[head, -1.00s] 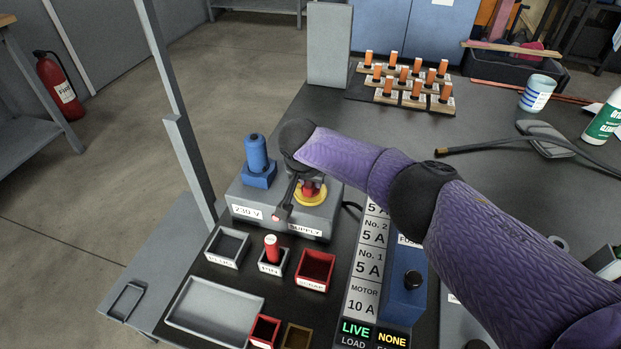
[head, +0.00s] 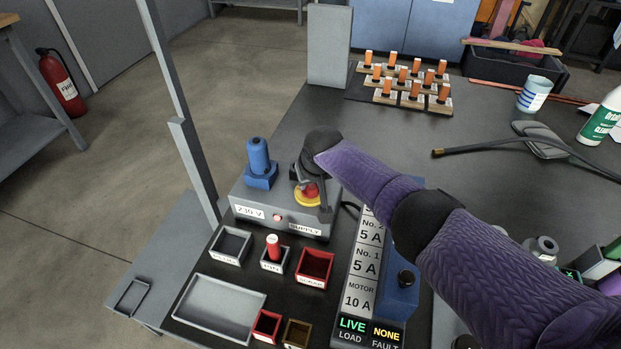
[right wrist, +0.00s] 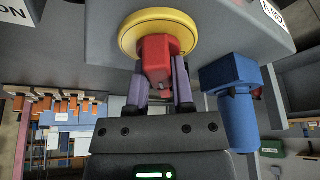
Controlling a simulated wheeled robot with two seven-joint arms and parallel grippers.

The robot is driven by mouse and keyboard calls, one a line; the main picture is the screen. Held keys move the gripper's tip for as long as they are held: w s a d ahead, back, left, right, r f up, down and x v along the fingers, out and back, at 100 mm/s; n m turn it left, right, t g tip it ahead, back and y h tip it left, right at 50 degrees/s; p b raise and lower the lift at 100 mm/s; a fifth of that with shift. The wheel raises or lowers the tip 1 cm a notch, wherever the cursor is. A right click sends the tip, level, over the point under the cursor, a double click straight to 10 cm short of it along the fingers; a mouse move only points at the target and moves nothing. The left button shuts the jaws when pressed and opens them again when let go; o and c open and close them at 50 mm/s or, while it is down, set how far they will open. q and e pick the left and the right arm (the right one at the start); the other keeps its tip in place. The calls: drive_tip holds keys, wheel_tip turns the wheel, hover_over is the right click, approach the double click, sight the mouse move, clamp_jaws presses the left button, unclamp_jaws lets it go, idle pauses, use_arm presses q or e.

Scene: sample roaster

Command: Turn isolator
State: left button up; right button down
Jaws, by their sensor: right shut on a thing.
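The isolator is a red handle (right wrist: 156,62) on a round yellow plate (right wrist: 158,32), on top of the grey supply box (head: 300,226). In the head view the red handle (head: 311,190) shows partly beneath my right gripper (head: 309,184). In the right wrist view my right gripper (right wrist: 160,85) is shut on the red handle, one finger on each side. The display panel (head: 368,331) reads LIVE for load and NONE for fault. My left gripper is not in view.
A blue plug-like part (head: 258,160) stands just left of the isolator on the box. Small bins, including a red bin (head: 314,267), and a grey tray (head: 219,307) lie in front. A blue fuse unit (head: 398,293) stands to the right. Several orange-topped parts (head: 415,88) stand behind.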

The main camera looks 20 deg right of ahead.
drive_tip(key=n, duration=0.2)
drive_tip(key=n+y+b, duration=0.1)
drive_tip(key=shift+f+n+y, duration=0.2)
drive_tip(key=shift+n+y, duration=0.1)
drive_tip(key=shift+n, duration=0.1)
drive_tip(key=n+g+y+b, duration=0.1)
drive_tip(key=n+b, duration=0.1)
drive_tip(key=n, duration=0.2)
drive_tip(key=shift+b, duration=0.4)
drive_tip(key=shift+n+g+y+b, duration=0.35)
drive_tip(key=shift+n+b, duration=0.5)
drive_tip(key=shift+n, duration=0.35)
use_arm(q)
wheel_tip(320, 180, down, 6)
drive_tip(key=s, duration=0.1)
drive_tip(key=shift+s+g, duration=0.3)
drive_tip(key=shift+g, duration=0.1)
use_arm(e)
drive_tip(key=shift+r+n, duration=0.1)
drive_tip(key=shift+n, duration=0.3)
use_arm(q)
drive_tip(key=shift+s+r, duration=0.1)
use_arm(e)
drive_tip(key=shift+c, duration=2.4)
unclamp_jaws()
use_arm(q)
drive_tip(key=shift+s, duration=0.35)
use_arm(e)
drive_tip(key=shift+r, duration=0.1)
